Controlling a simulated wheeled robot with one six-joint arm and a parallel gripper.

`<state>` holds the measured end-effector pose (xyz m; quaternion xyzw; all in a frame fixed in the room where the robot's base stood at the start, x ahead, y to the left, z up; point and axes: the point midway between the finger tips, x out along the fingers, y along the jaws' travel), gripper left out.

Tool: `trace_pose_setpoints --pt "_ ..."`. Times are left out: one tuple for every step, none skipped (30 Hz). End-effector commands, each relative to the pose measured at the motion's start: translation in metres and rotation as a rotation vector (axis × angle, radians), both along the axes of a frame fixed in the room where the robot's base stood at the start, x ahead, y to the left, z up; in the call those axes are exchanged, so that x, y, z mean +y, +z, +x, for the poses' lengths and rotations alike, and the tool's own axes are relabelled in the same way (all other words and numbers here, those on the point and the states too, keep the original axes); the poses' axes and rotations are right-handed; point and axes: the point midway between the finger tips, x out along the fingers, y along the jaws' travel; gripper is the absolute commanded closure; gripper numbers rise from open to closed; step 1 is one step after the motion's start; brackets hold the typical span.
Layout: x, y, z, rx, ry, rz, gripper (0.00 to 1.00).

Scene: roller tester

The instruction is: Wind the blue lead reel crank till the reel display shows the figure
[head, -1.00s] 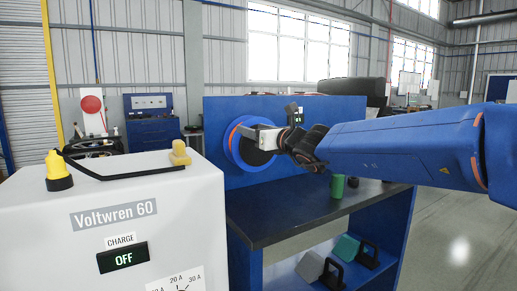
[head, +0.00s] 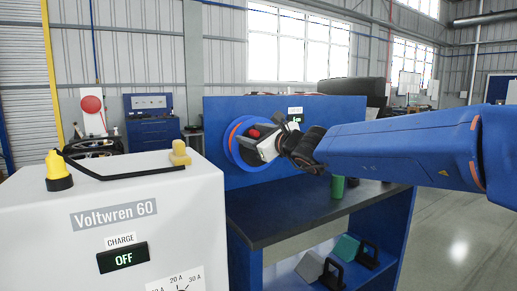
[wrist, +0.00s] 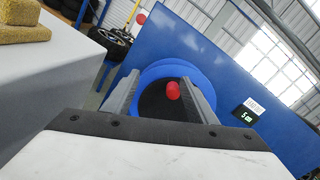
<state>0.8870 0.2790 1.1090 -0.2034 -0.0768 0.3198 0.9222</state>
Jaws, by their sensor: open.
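The blue reel (head: 235,157) is mounted on the upright blue panel, with an orange ring on its rim. The wrist view also shows the reel (wrist: 159,70), with a dark face. A red crank knob (wrist: 173,90) stands out from that face; a bit of the red knob (head: 254,133) shows in the head view. My gripper (head: 257,140) is at the reel's face. Its fingers (wrist: 160,80) are open on either side of the knob, which looks closer to the right finger. Contact cannot be told. The crank arm is mostly hidden. The reel display (wrist: 243,115) is lit and seems to start with 5.
A white charger box (head: 145,235) marked Voltwren 60 stands at the front left, its display reading OFF. Open floor lies to the right.

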Motion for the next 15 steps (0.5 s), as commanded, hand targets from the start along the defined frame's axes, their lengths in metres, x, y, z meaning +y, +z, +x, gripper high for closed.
trace_pose_setpoints --pt "0.0 -0.001 0.002 0.001 0.0 -0.001 0.48" --pt "-0.001 -0.001 0.002 0.001 0.0 -0.001 0.48" --pt "-0.001 -0.001 0.004 0.001 0.0 -0.001 0.48" --pt "-0.001 -0.001 0.005 0.001 0.0 0.0 0.48" --pt "-0.001 -0.001 0.006 0.001 0.0 0.001 0.48" --pt "-0.001 -0.002 0.007 0.001 0.0 0.001 0.48" --pt "-0.001 -0.002 0.008 0.001 0.0 0.001 0.48" --pt "-0.002 -0.002 0.009 0.001 0.0 0.001 0.48" --pt "-0.002 -0.002 0.01 0.001 0.0 0.001 0.48" --pt "-0.002 -0.003 0.011 0.001 0.0 0.0 0.48" --pt "-0.002 -0.003 0.012 0.001 0.0 0.0 0.48" --pt "-0.002 -0.003 0.013 0.001 0.0 0.0 0.48" --pt "-0.003 -0.003 0.014 0.001 0.0 0.0 0.48" --pt "-0.003 -0.003 0.015 0.001 0.0 0.0 0.48" --pt "-0.003 -0.004 0.016 0.001 0.0 0.0 0.48"
